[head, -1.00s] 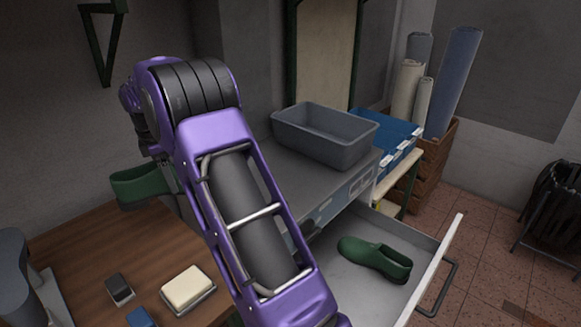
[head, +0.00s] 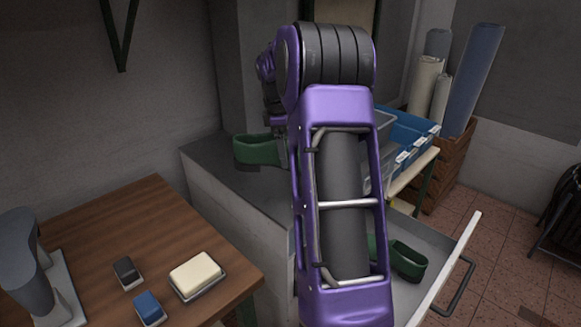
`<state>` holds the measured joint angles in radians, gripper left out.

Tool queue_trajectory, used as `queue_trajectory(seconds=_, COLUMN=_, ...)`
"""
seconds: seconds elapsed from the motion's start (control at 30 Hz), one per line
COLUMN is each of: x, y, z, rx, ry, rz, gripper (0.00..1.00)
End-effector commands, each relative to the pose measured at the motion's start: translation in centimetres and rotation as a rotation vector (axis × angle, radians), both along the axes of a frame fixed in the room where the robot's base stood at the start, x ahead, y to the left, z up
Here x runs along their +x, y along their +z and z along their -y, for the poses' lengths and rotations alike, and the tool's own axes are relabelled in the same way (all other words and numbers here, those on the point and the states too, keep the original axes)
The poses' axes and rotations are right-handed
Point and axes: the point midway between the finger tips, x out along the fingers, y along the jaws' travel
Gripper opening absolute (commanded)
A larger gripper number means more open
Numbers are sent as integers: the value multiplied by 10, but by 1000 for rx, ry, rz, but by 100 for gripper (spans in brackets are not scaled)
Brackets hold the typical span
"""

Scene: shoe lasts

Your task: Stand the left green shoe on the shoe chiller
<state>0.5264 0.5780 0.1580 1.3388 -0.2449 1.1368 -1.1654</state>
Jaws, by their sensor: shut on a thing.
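A green shoe (head: 258,151) is at the end of my arm in the head view, in front of the grey cabinet top (head: 212,158). My gripper (head: 284,150) is mostly hidden by my purple arm; it is shut on this shoe near its right end. I cannot tell whether the shoe touches the surface. A second green shoe (head: 408,262) lies in the open drawer (head: 440,285) at the lower right, partly hidden behind my arm. The pictures do not clearly show which shoe is the left one or which surface is the shoe chiller.
A wooden table (head: 90,240) at the left bears a white block (head: 196,273), a blue block (head: 149,307), a dark block (head: 127,271) and a grey last-like form (head: 22,255). A grey bin (head: 384,130) and a blue crate (head: 412,128) stand behind my arm.

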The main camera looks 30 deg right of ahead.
Motion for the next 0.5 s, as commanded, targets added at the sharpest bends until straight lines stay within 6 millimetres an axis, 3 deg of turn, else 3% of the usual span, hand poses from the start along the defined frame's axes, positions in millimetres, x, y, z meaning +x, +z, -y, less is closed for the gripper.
queue_trajectory(seconds=0.4, x=0, y=-55, z=0, rx=0, ry=1, rz=1, gripper=0)
queue_trajectory(seconds=0.5, x=1, y=-59, z=0, rx=-1, ry=0, rz=3, gripper=0)
